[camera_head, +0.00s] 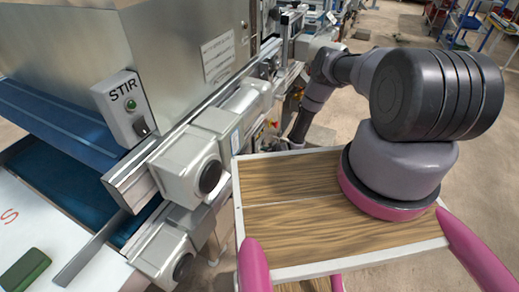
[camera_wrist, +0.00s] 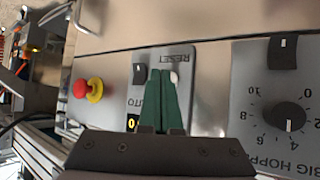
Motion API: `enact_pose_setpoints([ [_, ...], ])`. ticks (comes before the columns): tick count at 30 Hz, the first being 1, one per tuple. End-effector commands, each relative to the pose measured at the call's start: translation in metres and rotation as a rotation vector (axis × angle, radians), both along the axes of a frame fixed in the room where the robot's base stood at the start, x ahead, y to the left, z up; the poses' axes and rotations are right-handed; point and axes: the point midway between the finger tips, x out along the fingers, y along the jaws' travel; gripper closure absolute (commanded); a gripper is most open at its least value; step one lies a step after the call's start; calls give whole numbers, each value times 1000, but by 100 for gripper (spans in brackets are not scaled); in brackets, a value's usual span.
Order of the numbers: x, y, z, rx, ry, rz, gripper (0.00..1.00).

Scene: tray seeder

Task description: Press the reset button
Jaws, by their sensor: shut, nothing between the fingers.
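In the wrist view, a grey panel with an upside-down RESET label (camera_wrist: 174,58) is in front of my gripper (camera_wrist: 161,73). My gripper is shut and empty, its two green fingers together, with the tips just below the label. A small pale round button (camera_wrist: 174,77) shows right beside the fingertips, partly hidden by them. I cannot tell whether the tips touch the button or the panel. In the head view my gripper and the reset button are hidden.
In the wrist view, a black switch (camera_wrist: 139,74) sits left of the fingers. A red stop button (camera_wrist: 80,88) on a yellow base is farther left. The BIG HOPPER knob (camera_wrist: 289,116) is right. The head view shows a STIR box (camera_head: 122,104).

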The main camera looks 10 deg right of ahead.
Motion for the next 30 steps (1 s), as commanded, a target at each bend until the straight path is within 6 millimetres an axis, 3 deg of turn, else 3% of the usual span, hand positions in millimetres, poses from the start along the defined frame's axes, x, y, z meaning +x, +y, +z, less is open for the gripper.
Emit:
enact_pose_setpoints([
  [11,-3,-4,0,0,0,0,100],
  [30,-34,-51,0,0,0,0,100],
])
